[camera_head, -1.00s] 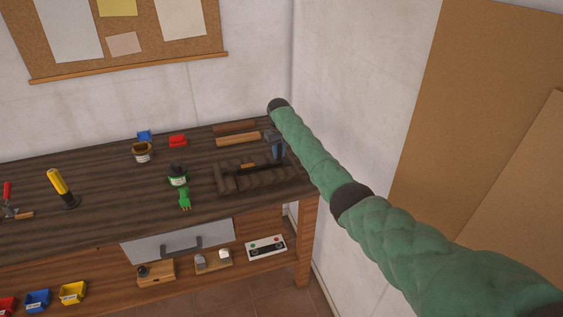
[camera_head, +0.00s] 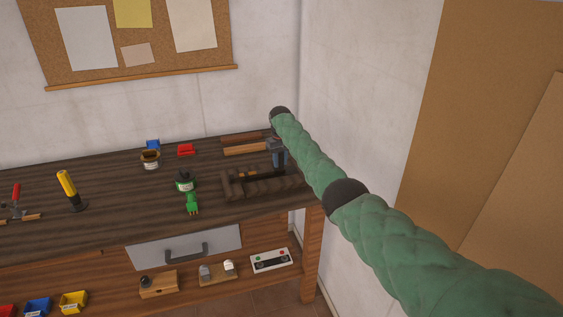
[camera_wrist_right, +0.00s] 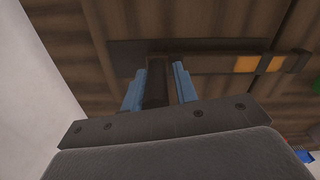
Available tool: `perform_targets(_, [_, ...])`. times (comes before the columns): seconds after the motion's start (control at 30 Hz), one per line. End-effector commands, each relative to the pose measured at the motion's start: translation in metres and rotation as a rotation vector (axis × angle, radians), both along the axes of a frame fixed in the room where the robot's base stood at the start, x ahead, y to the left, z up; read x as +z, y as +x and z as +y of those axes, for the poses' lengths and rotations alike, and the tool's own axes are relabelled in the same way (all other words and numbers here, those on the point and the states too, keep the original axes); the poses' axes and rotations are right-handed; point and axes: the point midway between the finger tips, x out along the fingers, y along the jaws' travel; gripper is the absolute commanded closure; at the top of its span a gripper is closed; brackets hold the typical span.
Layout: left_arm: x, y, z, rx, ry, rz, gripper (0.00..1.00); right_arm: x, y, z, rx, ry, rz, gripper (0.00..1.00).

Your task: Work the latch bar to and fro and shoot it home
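The dark latch bar (camera_wrist_right: 215,63) with orange bands lies across the wrist view, over a dark plate. In the head view its dark brown mount (camera_head: 262,188) sits at the bench's right end. My right gripper (camera_head: 277,158) reaches down at the mount's right end. In the wrist view its blue fingers (camera_wrist_right: 160,83) stand on both sides of an upright dark handle (camera_wrist_right: 157,82) at the bar's left end and appear closed on it. The bar's inner end under the gripper is hidden. My left gripper is not in view.
The workbench (camera_head: 110,195) stands against the wall. The right wall is close to my arm.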

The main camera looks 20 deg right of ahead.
Motion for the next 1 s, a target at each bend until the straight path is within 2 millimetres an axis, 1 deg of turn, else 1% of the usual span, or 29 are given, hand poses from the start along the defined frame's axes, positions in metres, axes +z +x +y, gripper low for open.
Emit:
perform_targets(0.03, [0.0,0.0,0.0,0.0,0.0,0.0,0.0,0.0,0.0,0.002,0.002,0.0,0.0,0.61])
perform_targets(0.07, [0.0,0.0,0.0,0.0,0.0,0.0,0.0,0.0,0.0,0.001,0.001,0.0,0.0,0.57])
perform_targets(0.33, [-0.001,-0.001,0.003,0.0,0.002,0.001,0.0,0.0,0.0,0.0,0.0,-0.001,0.0,0.57])
perform_targets(0.47, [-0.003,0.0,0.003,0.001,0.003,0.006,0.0,0.005,0.001,0.0,0.0,-0.001,-0.002,0.57])
perform_targets(0.6, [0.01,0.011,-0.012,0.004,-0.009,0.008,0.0,0.021,0.001,0.001,0.001,-0.001,-0.003,0.57])
perform_targets(0.8, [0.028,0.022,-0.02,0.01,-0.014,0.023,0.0,0.051,0.001,0.002,0.002,-0.002,-0.003,0.57])
perform_targets(1.0, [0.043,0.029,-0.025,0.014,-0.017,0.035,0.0,0.07,0.001,0.003,0.002,-0.002,0.0,0.57])
